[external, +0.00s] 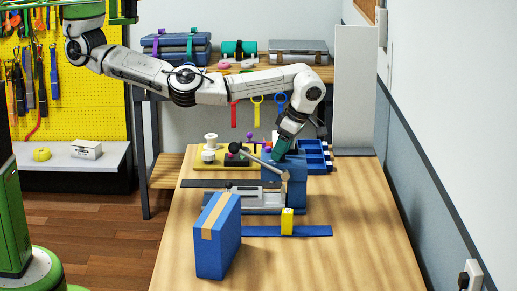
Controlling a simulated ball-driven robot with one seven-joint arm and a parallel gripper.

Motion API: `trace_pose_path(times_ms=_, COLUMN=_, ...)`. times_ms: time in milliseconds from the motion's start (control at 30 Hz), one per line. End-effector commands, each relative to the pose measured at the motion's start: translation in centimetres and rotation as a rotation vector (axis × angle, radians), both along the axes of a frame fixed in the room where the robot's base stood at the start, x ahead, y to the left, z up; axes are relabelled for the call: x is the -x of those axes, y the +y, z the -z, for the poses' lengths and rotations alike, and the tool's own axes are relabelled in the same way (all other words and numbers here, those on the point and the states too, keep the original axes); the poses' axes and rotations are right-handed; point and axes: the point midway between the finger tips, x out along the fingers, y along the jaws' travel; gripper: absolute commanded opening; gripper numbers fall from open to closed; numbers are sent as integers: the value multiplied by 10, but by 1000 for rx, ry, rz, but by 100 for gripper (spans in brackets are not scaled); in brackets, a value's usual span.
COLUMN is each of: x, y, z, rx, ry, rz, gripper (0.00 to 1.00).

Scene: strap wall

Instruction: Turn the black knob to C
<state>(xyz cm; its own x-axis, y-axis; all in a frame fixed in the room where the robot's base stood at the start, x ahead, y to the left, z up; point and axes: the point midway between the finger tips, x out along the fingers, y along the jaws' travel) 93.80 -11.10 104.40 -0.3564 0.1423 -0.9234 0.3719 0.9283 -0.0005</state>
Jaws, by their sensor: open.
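A black ball-shaped knob (234,147) shows on the end of a grey lever (262,160) that slants down to the right to a blue machine (296,192) on the table. A smaller dark round part (238,160) lies just below it on a yellow board; I cannot tell which of the two is the task's black knob. No letter C can be read in this view. My gripper (277,157) is open and points down at the top of the blue machine, right of the black ball. Its fingertips are small here, and I cannot tell whether they touch anything.
The yellow board (205,167) carries white spools and small coloured parts. A blue tray (317,158) stands behind. The table's right front is clear.

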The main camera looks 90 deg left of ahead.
Motion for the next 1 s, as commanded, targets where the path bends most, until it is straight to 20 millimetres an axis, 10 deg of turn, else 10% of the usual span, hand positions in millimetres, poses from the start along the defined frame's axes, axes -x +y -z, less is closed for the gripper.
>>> trace_pose_path(times_ms=633, x=-17, y=-7, z=-93, rx=3, ry=-4, rz=-2, gripper=61)
trace_pose_path(times_ms=1000, x=-17, y=-7, z=-113, rx=1, ry=-2, rz=0, gripper=61)
